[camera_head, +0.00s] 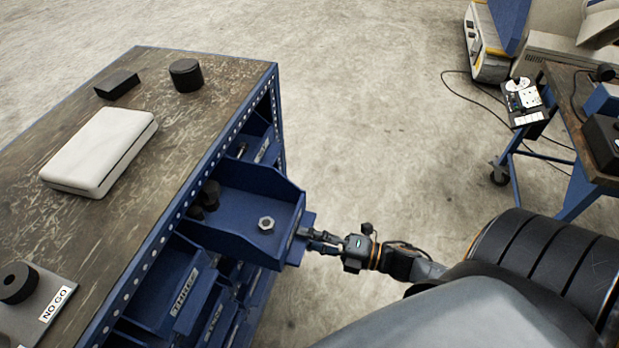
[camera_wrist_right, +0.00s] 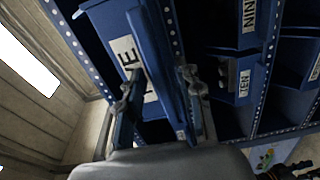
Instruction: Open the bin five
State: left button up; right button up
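A blue bin (camera_head: 250,182) sticks out of the side of the cart in the head view. Its open top shows a hex nut and dark round parts inside. In the right wrist view the bin front (camera_wrist_right: 110,20) carries a white label, partly covered, on which "VE" can be read. My right gripper (camera_head: 308,238) is at the bin's front handle. The exact contact is partly hidden. My left gripper is not in view.
The cart's wooden top (camera_head: 205,125) holds a white case (camera_head: 100,150), black blocks and a "NO GO" plate (camera_head: 45,308). Bin three (camera_head: 178,285) sits beside the pulled-out bin. A workbench (camera_head: 568,110) stands at right. Clear floor lies between.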

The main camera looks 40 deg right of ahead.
jog(key=v, duration=1.2)
dwell(0.3)
